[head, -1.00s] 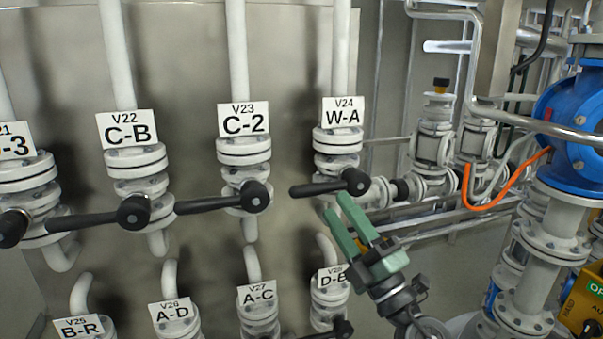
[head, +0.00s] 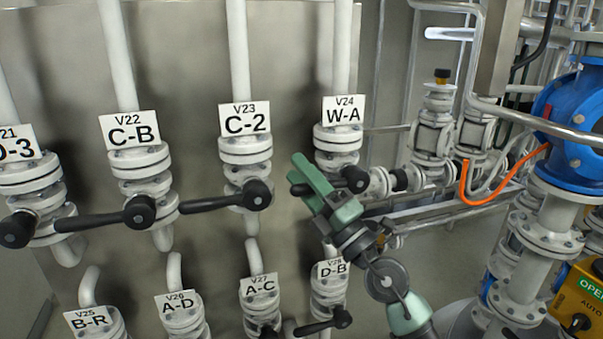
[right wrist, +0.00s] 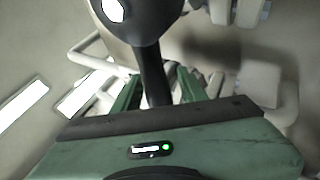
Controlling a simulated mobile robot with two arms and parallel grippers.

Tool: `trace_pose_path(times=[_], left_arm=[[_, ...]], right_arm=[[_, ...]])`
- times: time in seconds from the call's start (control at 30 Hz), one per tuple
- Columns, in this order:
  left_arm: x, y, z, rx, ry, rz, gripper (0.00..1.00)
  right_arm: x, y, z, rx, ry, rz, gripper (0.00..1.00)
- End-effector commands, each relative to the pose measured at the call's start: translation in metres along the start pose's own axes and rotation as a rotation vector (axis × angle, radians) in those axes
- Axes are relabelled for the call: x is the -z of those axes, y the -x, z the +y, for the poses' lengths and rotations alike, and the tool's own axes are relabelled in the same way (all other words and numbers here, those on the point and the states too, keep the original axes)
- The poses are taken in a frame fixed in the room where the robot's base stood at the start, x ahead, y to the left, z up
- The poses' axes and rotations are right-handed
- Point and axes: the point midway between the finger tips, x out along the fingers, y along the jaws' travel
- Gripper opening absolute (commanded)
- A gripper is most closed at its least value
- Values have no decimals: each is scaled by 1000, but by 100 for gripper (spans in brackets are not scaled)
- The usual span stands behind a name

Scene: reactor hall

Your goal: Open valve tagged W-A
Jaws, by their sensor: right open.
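The W-A tag (head: 344,109), also marked V24, sits on a white flanged valve (head: 338,140) right of centre in the head view. Its black lever handle (head: 354,180) points left from a round hub, roughly level. My right gripper (head: 302,174) is in front of the lever and hides its middle. In the right wrist view the black lever (right wrist: 152,75) runs down from its hub between the two green fingers (right wrist: 158,92), which are open around it. I cannot tell whether either finger touches it. My left gripper is not in view.
Valve C-2 (head: 245,149) and its lever (head: 258,195) are close on the left, with C-B (head: 138,158) beyond. Lower valves A-C (head: 259,302) and D-B (head: 330,285) lie below. Blue pipework (head: 572,115) and an orange cable (head: 487,202) are at the right.

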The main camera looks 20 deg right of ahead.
Motion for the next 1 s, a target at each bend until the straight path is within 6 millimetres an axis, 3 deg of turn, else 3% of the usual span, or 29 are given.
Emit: trace_pose_path(times=[0.07, 0.1, 0.23, 1.0], left_arm=[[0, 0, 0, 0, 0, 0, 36], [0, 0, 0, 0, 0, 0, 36], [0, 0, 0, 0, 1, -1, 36], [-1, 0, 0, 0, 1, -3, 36]], right_arm=[[0, 0, 0, 0, 0, 0, 42], [0, 0, 0, 0, 0, 0, 37], [0, 0, 0, 0, 0, -1, 1], [0, 1, 0, 1, 0, -1, 0]])
